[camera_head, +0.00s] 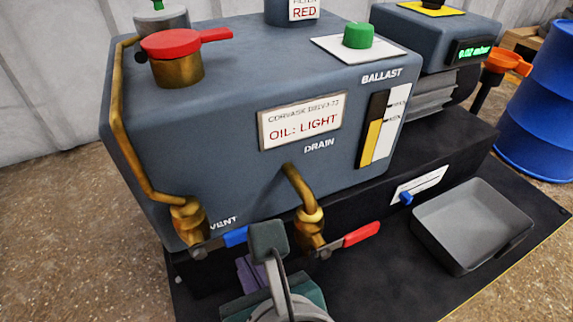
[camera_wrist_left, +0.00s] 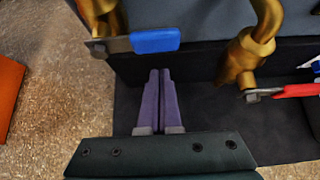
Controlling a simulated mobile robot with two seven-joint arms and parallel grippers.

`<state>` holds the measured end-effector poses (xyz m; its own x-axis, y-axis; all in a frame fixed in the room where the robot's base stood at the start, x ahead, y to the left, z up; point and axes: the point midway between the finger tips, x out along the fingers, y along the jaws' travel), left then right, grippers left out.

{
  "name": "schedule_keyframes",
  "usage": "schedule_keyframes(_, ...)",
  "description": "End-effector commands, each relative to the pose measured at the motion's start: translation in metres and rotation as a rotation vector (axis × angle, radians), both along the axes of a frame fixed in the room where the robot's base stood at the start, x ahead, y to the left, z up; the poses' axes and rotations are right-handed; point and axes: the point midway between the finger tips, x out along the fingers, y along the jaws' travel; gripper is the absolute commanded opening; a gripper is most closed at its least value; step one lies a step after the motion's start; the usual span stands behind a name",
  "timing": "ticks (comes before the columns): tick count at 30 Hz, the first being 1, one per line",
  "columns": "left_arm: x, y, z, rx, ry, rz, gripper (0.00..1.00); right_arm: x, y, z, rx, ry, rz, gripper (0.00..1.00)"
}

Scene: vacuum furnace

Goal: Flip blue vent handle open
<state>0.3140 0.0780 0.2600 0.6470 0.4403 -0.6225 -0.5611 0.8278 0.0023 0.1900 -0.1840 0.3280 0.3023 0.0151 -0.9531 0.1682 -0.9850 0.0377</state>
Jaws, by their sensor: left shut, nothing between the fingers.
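The blue vent handle (camera_head: 234,237) sticks out sideways to the right from the brass vent valve (camera_head: 189,222) at the lower left of the grey pump housing. In the left wrist view the blue handle (camera_wrist_left: 155,40) lies across the top, on a flat metal lever. My left gripper (camera_head: 243,264) is just below the handle in the head view, partly hidden by my own arm. In the left wrist view its purple fingers (camera_wrist_left: 160,72) are together and empty, pointing towards the handle with a small gap in the picture. The right gripper is not in view.
The red drain handle (camera_head: 361,234) and brass drain valve (camera_head: 310,225) are close by on the right. A grey tray (camera_head: 470,228) lies on the dark base. A blue barrel (camera_head: 540,110) stands far right. An orange object (camera_wrist_left: 10,95) is at the wrist view's left edge.

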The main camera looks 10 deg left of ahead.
Motion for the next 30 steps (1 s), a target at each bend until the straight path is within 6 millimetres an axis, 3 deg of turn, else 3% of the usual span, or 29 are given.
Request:
schedule_keyframes(1,-0.001,-0.003,0.021,-0.006,-0.001,-0.002,0.00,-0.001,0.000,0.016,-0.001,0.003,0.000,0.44)
schedule_keyframes(7,-0.002,-0.003,0.038,-0.004,0.002,-0.002,0.00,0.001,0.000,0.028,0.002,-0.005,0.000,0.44)
schedule_keyframes(30,-0.002,-0.003,0.044,-0.046,-0.029,-0.003,0.00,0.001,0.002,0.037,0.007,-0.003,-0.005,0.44)
